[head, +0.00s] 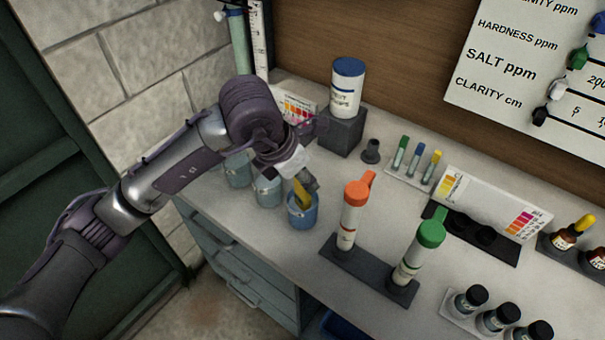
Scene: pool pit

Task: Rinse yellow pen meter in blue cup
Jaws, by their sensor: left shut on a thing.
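The blue cup (303,218) stands upright near the left front edge of the counter. My left gripper (302,181) is above the cup, shut on the yellow pen meter (301,196). The pen meter points downward and its lower end is at the cup's mouth. The cup's rim and the gripper hide part of it, so I cannot tell how deep its tip is. My right gripper is out of view.
Two grey-blue cups (268,191) (238,170) stand just left of the blue cup. Close on its right, a dark rack holds tubes with orange (356,190) and green (431,234) caps. A blue-lidded jar (346,88) stands on a grey block behind.

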